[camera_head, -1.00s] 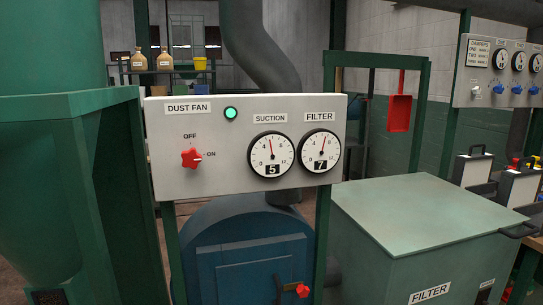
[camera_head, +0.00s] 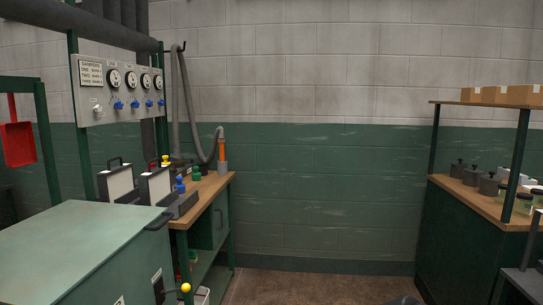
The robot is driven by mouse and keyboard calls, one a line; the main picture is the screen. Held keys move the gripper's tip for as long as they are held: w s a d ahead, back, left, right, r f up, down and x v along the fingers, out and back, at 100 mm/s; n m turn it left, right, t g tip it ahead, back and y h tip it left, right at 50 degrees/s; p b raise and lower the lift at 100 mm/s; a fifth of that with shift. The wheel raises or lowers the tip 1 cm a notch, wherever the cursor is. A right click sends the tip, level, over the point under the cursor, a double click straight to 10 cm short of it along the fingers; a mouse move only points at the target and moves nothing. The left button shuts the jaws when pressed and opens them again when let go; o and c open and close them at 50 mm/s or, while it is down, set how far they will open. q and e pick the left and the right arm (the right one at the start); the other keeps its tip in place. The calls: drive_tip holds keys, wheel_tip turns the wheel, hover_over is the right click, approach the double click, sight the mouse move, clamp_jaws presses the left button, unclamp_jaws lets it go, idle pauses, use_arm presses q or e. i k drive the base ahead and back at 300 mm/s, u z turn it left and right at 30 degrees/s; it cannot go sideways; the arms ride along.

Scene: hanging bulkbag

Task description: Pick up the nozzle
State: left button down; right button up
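The nozzle (camera_head: 222,151) appears to be the orange and grey upright piece at the far right corner of the wooden bench (camera_head: 206,190). A grey hose (camera_head: 188,105) hangs from a hook on the wall, loops down and runs up to the top of this piece. Whether its lower end rests on the bench or in a holder is too small to tell.
A green filter box (camera_head: 75,245) stands at the lower left, in front of the bench. A damper panel (camera_head: 120,90) is above it. Another wooden-topped bench (camera_head: 470,195) with a shelf stands at the right. Brown floor (camera_head: 310,288) shows between the benches.

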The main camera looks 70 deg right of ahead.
sight(222, 141)
drive_tip(key=z, duration=1.9)
